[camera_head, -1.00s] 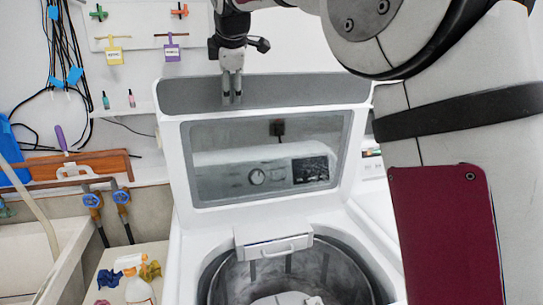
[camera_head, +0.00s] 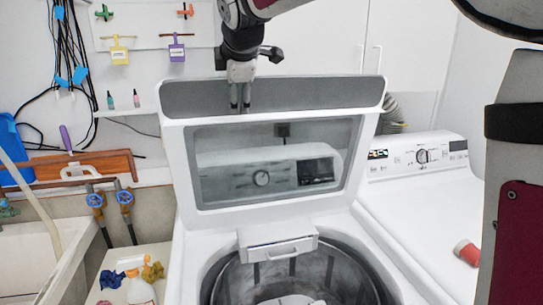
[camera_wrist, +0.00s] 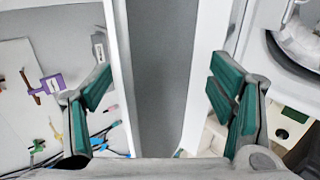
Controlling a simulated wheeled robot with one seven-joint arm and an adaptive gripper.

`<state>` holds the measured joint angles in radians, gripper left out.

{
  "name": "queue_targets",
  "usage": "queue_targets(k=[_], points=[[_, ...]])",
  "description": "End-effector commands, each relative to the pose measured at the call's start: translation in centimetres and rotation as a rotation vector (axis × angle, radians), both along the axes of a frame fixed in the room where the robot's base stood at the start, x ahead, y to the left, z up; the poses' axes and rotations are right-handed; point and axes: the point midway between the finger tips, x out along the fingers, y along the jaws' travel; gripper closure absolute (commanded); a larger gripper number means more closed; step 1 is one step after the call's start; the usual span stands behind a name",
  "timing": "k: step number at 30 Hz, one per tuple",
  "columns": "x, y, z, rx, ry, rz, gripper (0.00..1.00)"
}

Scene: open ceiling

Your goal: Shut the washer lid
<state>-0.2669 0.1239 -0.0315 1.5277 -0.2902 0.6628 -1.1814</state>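The white washer (camera_head: 190,250) stands in the middle of the head view. Its lid (camera_head: 182,165) is raised, with a grey upper strip and a window, and the round drum (camera_head: 285,275) is open below. My gripper (camera_head: 240,103) points down at the lid's grey top strip. In the wrist view my gripper (camera_wrist: 160,92) has its two green-padded fingers wide apart, with the lid's grey strip (camera_wrist: 165,70) between and beyond them. Nothing is held. I cannot tell whether a finger touches the lid.
A second white machine (camera_head: 430,200) stands to the right, with a red-ended item (camera_head: 467,252) on top. At left are a sink (camera_head: 30,240), blue-handled valves (camera_head: 125,197) and a small stand with a spray bottle (camera_head: 140,288). Cables (camera_head: 75,80) hang on the wall.

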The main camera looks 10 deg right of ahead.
Motion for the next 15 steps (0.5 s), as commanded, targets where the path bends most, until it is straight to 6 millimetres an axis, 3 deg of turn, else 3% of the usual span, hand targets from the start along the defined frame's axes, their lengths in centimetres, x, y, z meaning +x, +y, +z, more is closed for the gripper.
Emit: queue_targets(k=[15], points=[[-3.6,0.0,-1.3,0.001,-0.079,0.003,0.25]])
